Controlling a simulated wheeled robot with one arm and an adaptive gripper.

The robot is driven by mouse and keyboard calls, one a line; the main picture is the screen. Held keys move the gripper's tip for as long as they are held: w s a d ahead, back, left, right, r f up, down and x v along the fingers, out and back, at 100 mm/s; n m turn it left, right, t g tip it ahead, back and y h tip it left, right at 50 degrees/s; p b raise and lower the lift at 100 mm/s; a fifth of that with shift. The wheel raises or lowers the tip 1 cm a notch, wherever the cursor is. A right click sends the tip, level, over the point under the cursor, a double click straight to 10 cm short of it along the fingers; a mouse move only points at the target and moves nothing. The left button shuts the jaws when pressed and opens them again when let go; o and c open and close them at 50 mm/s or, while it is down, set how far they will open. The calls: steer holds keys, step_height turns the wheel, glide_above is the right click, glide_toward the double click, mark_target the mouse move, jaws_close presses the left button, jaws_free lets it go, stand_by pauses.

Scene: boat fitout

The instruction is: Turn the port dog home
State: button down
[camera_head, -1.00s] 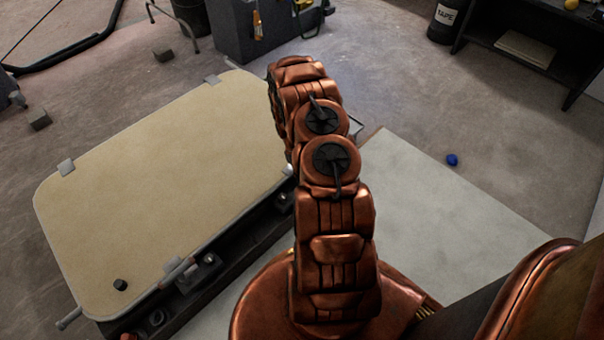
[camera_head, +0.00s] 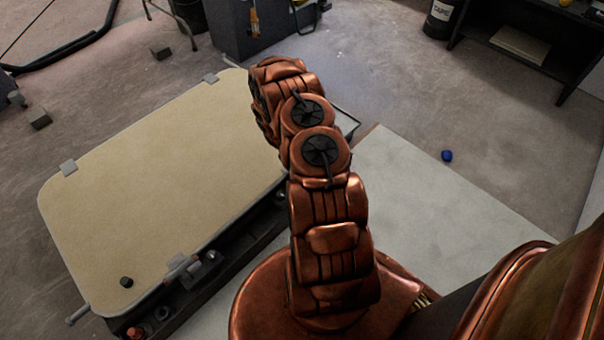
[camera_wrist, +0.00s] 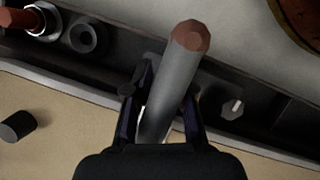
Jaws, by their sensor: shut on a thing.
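In the wrist view, my gripper (camera_wrist: 160,120) is shut around a smooth grey bar (camera_wrist: 172,90) with a brown, faceted end, which looks like the handle of a dog. The bar leans slightly right toward the top of the picture, and its lower part is hidden between the fingers. It stands over the dark rail along the edge of the tan panel (camera_wrist: 80,140). In the head view, the tan panel (camera_head: 160,180) lies at left, and my arm hides my gripper and the bar. A grey fitting (camera_head: 182,267) shows on the panel's near edge.
A hex bolt (camera_wrist: 232,107) sits right of the bar, and a red-ended fitting (camera_wrist: 40,20) and a dark round socket (camera_wrist: 87,36) sit left. A black peg (camera_wrist: 17,126) stands on the panel. Pale board (camera_head: 430,220) lies clear at right.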

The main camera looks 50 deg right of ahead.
steer(key=shift+a, duration=0.1)
stand_by(0.3)
steer(key=c, duration=1)
jaws_free()
steer(key=shift+c, duration=0.2)
steer(key=v, duration=1.2)
steer(key=shift+w, duration=0.1)
